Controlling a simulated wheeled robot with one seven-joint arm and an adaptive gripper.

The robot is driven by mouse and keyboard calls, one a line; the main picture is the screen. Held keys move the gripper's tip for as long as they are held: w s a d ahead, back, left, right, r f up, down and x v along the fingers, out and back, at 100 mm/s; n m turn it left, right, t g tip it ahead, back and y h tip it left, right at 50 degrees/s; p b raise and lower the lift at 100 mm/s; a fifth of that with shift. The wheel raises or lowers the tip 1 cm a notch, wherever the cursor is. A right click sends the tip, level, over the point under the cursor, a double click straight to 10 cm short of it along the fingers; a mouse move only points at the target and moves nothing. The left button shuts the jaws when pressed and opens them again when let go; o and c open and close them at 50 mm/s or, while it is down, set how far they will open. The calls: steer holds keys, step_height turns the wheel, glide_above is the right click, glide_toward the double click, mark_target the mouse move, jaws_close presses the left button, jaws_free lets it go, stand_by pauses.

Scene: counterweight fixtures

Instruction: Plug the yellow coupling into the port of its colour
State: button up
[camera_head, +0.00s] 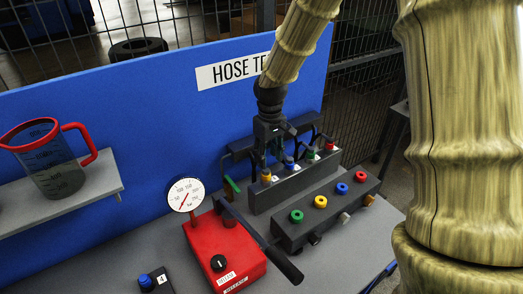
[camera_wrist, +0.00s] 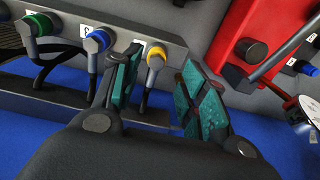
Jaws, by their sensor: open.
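The yellow coupling (camera_head: 267,176) sits at the left end of the dark rack, with a hose below it in the wrist view (camera_wrist: 156,53). My gripper (camera_head: 270,157) is over that end of the rack. In the wrist view my gripper (camera_wrist: 158,85) is open, its teal-padded fingers on either side of the yellow coupling's grey stem, with a gap visible. The yellow port (camera_head: 320,202) is on the separate dark port block (camera_head: 300,240) in front, between the green port (camera_head: 296,216) and the blue port (camera_head: 342,189).
Blue (camera_head: 290,165), green (camera_head: 311,154) and red (camera_head: 330,147) couplings stand along the rack beside the yellow one. A red pump box (camera_head: 225,250) with a gauge (camera_head: 186,195) and a black lever (camera_head: 262,240) stands left of the port block. A blue panel rises behind.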

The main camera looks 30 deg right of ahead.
mark_target(266, 170)
steer(key=w+f+b, duration=0.1)
steer(key=f, duration=0.3)
steer(key=w+f+b, duration=0.1)
steer(key=f, duration=0.1)
steer(key=shift+w+f+b, duration=0.15)
steer(key=shift+w+b, duration=0.15)
steer(key=shift+f, duration=0.4)
steer(key=shift+s+f, duration=0.25)
steer(key=shift+s, duration=0.05)
steer(key=shift+s+d+f+b, duration=0.1)
steer(key=shift+s+f+b, duration=0.1)
steer(key=shift+s+b, duration=0.45)
steer(key=shift+w+f, duration=0.55)
steer(key=shift+w, duration=0.05)
steer(key=shift+s+r, duration=0.3)
steer(key=shift+s, duration=0.1)
steer(key=c, duration=0.9)
steer(key=shift+f, duration=0.1)
jaws_close()
